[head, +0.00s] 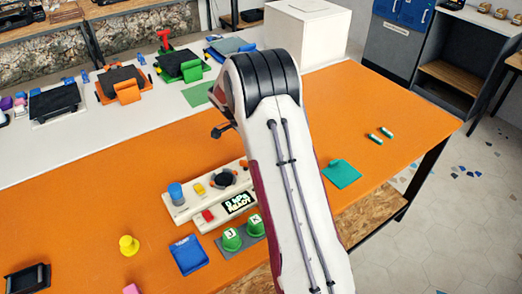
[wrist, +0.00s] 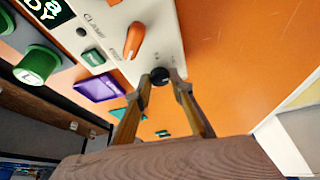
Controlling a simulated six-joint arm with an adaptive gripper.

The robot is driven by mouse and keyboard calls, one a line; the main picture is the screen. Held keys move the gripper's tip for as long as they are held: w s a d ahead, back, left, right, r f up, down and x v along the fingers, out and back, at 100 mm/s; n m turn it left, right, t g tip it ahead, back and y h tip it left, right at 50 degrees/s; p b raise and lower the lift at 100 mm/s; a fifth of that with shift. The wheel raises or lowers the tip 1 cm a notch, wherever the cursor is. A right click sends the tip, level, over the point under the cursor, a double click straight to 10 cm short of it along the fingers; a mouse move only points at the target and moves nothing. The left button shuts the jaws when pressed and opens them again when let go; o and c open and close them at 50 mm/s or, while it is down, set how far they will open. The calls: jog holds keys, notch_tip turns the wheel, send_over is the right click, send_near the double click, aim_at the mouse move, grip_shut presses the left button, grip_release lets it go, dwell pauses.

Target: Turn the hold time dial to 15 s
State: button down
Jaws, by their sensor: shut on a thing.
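The small black dial (wrist: 160,76) is near the edge of the pale control panel (wrist: 168,22) in the wrist view. My gripper (wrist: 161,78) has one finger on each side of the dial and is shut on it. Small marks on the panel by the dial are too small to read, so its setting cannot be told. In the head view the control panel (head: 180,214) lies on the orange table, and my arm covers its right end. The gripper and this dial are hidden there.
An orange knob (wrist: 134,40) stands close beside the dial, near the lettering "CLAMP". The panel's display (head: 239,202) reads "READY". Green stamps (head: 231,240) stand in front of it, and a blue pad (head: 188,254) lies to the left. The orange table is clear behind the panel.

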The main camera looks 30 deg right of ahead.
dwell(0.5)
jog(key=c, duration=1.8)
grip_release()
jog(key=shift+s+n+t, duration=0.2)
jog(key=shift+n+t, duration=0.5)
jog(key=shift+n, duration=1.3)
jog(key=shift+s+n+t+y, duration=0.15)
jog(key=shift+n+t, duration=0.25)
jog(key=shift+n, duration=0.6)
jog(key=shift+n+t+y, duration=0.15)
jog(key=shift+n+t, duration=0.25)
jog(key=shift+n, duration=0.6)
jog(key=shift+d+n, duration=0.1)
jog(key=shift+n, duration=0.3)
jog(key=shift+s+d+n+t+y, duration=0.1)
jog(key=shift+n+t+y, duration=0.5)
jog(key=shift+n, duration=1.3)
jog(key=shift+d+n+t+y, duration=0.15)
jog(key=shift+n+y, duration=0.3)
jog(key=shift+n, duration=0.65)
jog(key=shift+n+t+y, duration=0.15)
jog(key=shift+n+y, duration=0.3)
jog(key=shift+n, duration=0.65)
